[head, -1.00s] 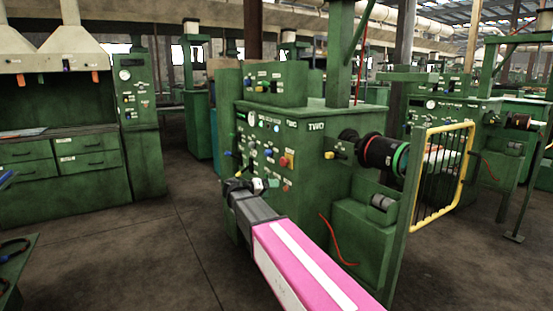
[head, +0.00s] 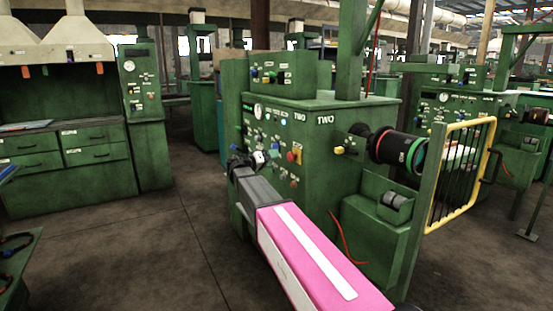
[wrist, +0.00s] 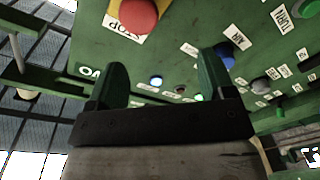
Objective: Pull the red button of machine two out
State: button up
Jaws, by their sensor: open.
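The green machine labelled TWO (head: 325,150) stands ahead, its control panel facing left in the head view. The red button (head: 293,155) sits on a yellow plate at the panel's right part. In the wrist view the red button (wrist: 138,13) is large at the top, cut by the frame edge, with a STOP label beside it. My gripper (wrist: 162,78) is open and empty, its two green fingers apart and pointing at the panel. The button lies beyond the fingertips, not between them. In the head view my gripper (head: 255,160) is close to the panel, left of the button.
A yellow lever (head: 346,150), black roller (head: 395,150) and yellow guard (head: 462,175) are on the machine's right side. Open floor (head: 170,245) lies to the left.

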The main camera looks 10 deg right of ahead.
aim_at(294, 156)
jog(key=x, duration=0.3)
grip_shut()
dwell(0.3)
jog(key=shift+w+d, duration=0.1)
dwell(0.4)
dwell(0.7)
grip_release()
